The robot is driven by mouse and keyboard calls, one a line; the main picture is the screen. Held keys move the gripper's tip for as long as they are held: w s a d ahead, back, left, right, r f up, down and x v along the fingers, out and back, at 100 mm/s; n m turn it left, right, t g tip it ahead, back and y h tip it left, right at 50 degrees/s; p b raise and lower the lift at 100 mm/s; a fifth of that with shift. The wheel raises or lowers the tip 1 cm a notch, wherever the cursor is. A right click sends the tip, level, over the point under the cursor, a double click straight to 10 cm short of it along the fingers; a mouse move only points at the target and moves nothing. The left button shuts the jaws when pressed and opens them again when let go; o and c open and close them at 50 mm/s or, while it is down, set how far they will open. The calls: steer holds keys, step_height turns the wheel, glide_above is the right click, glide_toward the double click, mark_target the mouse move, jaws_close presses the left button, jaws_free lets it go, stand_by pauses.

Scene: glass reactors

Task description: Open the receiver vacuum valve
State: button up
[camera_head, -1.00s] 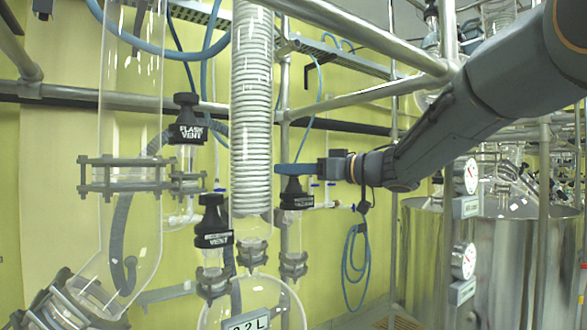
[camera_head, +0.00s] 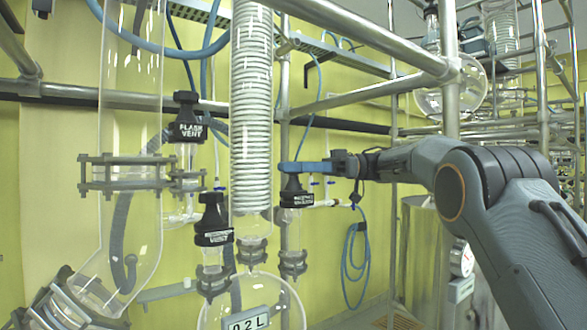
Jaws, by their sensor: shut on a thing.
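The receiver vacuum valve (camera_head: 297,198) is a black cap with a small white-lettered label, too small to read fully. It stands upright on a clear glass neck just right of the coiled condenser. My gripper (camera_head: 292,168), with blue fingers, reaches in from the right and is shut on the top of this valve. The fingers lie level across the cap's narrow upper part. The far finger and the exact contact are hidden.
A black vent valve (camera_head: 213,220) stands close to the left, and the flask vent valve (camera_head: 188,118) is higher at left. The coiled condenser (camera_head: 251,110) is beside my fingers. Metal rails (camera_head: 365,98) cross above my arm. A blue hose (camera_head: 355,252) hangs on the wall.

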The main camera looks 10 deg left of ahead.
steer(key=shift+r+n+g+h, duration=0.25)
steer(key=shift+n+g+h, duration=0.05)
steer(key=shift+n+g, duration=0.2)
steer(key=shift+d+f+g, duration=0.1)
steer(key=shift+f+g, duration=0.05)
steer(key=shift+g, duration=0.25)
steer(key=o, duration=0.8)
steer(key=shift+t, duration=0.5)
steer(key=shift+m+t, duration=0.4)
steer(key=shift+m, duration=0.2)
